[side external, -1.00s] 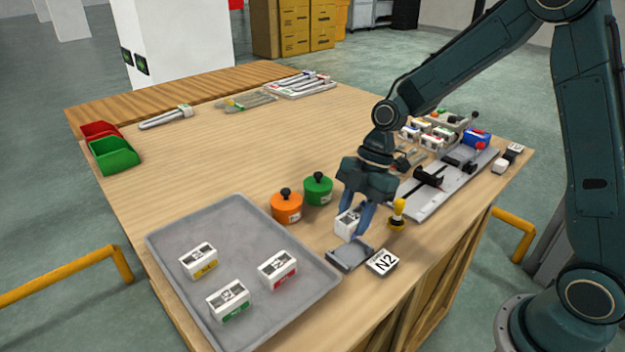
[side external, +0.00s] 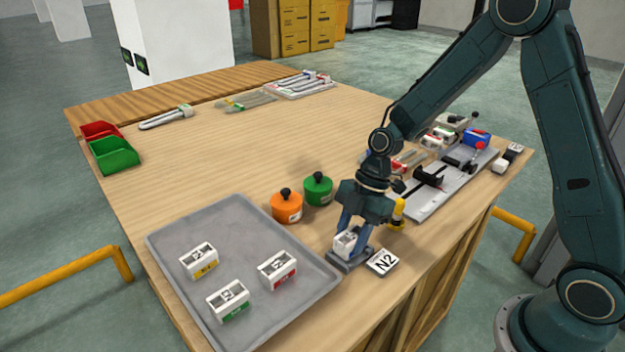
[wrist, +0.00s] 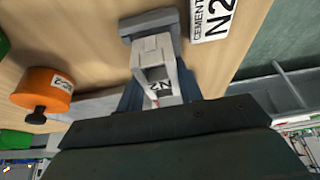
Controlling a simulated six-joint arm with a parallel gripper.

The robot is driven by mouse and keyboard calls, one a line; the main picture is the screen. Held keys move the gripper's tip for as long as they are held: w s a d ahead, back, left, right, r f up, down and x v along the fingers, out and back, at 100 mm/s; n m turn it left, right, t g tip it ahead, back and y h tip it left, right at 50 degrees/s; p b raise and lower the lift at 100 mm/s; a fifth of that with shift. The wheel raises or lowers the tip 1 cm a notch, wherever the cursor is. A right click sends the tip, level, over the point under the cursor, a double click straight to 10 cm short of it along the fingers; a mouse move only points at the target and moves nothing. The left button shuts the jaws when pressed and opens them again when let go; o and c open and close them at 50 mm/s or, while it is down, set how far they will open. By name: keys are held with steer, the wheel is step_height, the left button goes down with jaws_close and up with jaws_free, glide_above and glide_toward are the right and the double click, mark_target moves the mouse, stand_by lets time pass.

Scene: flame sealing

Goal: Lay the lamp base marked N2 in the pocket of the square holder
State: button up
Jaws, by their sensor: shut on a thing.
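My gripper (side external: 352,232) is shut on a white lamp base (side external: 345,243) at the front of the table. In the wrist view the lamp base (wrist: 153,62) sits between the fingers, and a mark that looks like N2 shows on it. The grey square holder (side external: 345,263) lies right under the lamp base; in the wrist view the holder (wrist: 140,24) shows past its far end. The lamp base is at the holder, but I cannot tell whether it rests on the pocket floor. The fingers hide part of both.
An N2 label plate (side external: 383,262) lies right of the holder. A grey tray (side external: 175,240) with three other lamp bases is at the left. An orange pot (side external: 287,208), a green pot (side external: 318,190) and a yellow-topped item (side external: 398,212) stand close by.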

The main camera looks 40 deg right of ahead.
steer(key=shift+f, duration=0.75)
steer(key=o, duration=1.1)
steer(key=shift+c, duration=0.2)
steer(key=shift+r, duration=0.1)
steer(key=v, duration=1.3)
steer(key=shift+d+r, duration=0.2)
